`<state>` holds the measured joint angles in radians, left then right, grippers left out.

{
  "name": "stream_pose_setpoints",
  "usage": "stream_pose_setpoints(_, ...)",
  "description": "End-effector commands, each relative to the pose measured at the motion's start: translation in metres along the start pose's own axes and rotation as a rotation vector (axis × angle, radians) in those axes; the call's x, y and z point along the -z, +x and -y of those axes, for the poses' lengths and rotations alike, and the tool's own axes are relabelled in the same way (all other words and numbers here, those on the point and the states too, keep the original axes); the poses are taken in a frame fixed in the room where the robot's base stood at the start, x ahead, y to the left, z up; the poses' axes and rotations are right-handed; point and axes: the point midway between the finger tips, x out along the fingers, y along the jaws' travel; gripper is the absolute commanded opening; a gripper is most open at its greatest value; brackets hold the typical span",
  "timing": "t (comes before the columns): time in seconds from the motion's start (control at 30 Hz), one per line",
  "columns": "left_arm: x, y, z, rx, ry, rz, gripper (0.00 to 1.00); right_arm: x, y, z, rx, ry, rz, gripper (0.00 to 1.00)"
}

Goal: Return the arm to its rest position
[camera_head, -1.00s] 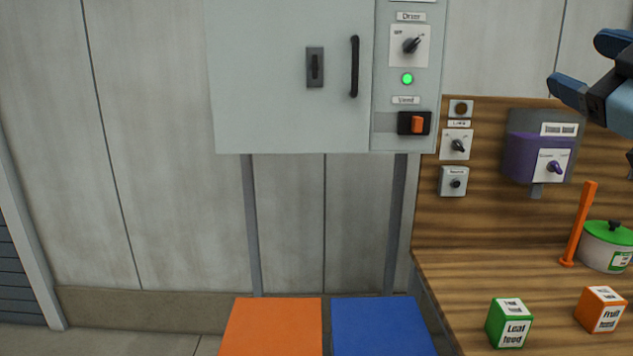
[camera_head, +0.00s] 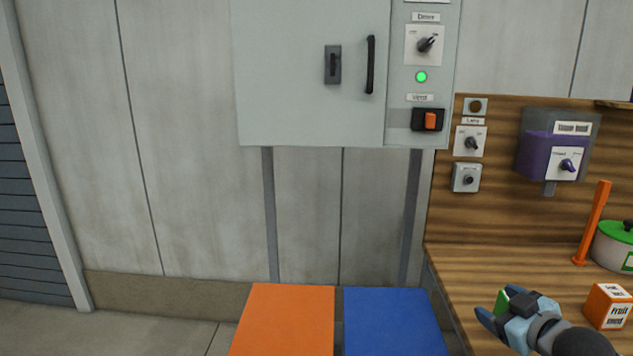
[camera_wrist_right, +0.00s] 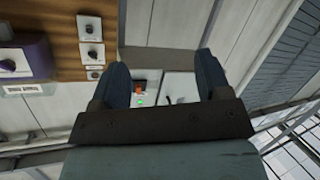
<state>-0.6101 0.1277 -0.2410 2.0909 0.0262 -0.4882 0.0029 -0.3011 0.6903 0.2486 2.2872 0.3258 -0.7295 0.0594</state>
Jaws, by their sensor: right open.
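My right gripper (camera_head: 498,318) is at the lower right of the head view, over the wooden counter. Its blue fingers are apart with nothing between them, and they also show open in the right wrist view (camera_wrist_right: 160,85). It stands in front of the green leaf feed box (camera_head: 502,299), hiding most of it. The orange fruit feed box (camera_head: 608,306) is just right of the gripper. I cannot tell whether the gripper touches either box. My left gripper is not in view.
A grey cabinet (camera_head: 290,75) with a lit green lamp hangs on the wall. The wooden counter (camera_head: 470,265) carries an orange upright handle (camera_head: 592,225) and a green-lidded pot (camera_head: 615,250). A purple dispenser (camera_head: 540,155) is on the back panel. Orange (camera_head: 285,320) and blue (camera_head: 393,322) surfaces lie left of the counter.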

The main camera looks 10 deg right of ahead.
Motion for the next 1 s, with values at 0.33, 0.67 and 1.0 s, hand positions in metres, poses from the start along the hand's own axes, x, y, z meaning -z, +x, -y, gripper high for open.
stream_pose_setpoints(0.33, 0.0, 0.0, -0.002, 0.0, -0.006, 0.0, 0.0, -0.156, -0.022, 0.214, 0.206, 0.199, 0.195, 0.7)
stream_pose_setpoints(0.67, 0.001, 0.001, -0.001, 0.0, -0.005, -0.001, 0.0, -0.19, -0.081, 0.38, 0.349, 0.338, 0.269, 0.7)
stream_pose_setpoints(1.0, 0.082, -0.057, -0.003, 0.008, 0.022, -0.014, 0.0, -0.111, -0.107, 0.337, 0.337, 0.305, 0.261, 0.7)
